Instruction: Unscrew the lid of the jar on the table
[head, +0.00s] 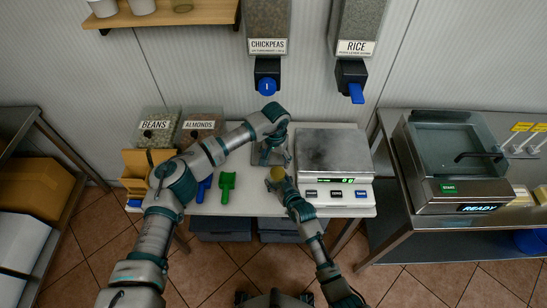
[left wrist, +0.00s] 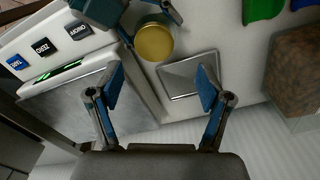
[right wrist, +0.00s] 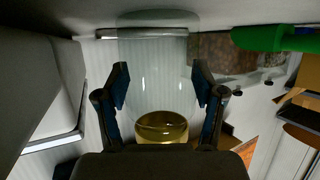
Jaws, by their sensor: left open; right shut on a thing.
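The jar is clear glass with a round gold lid. The lid shows at the table's front-middle in the head view (head: 277,173) and from above in the left wrist view (left wrist: 154,42). In the right wrist view the glass jar (right wrist: 160,80) stands between the fingers of my right gripper (right wrist: 160,84), which is shut on it; the lid (right wrist: 162,127) shows low in that picture. My left gripper (head: 270,153) is open and empty, behind the jar. Its open fingers (left wrist: 161,87) are apart from the lid.
A scale (head: 334,152) stands right of the jar on the white table (head: 250,205). A green scoop (head: 228,182) and a blue scoop (head: 203,188) lie left. Beans (head: 155,127) and almonds (head: 199,127) bins stand back left. Chickpeas (head: 267,30) and rice (head: 357,30) dispensers hang behind.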

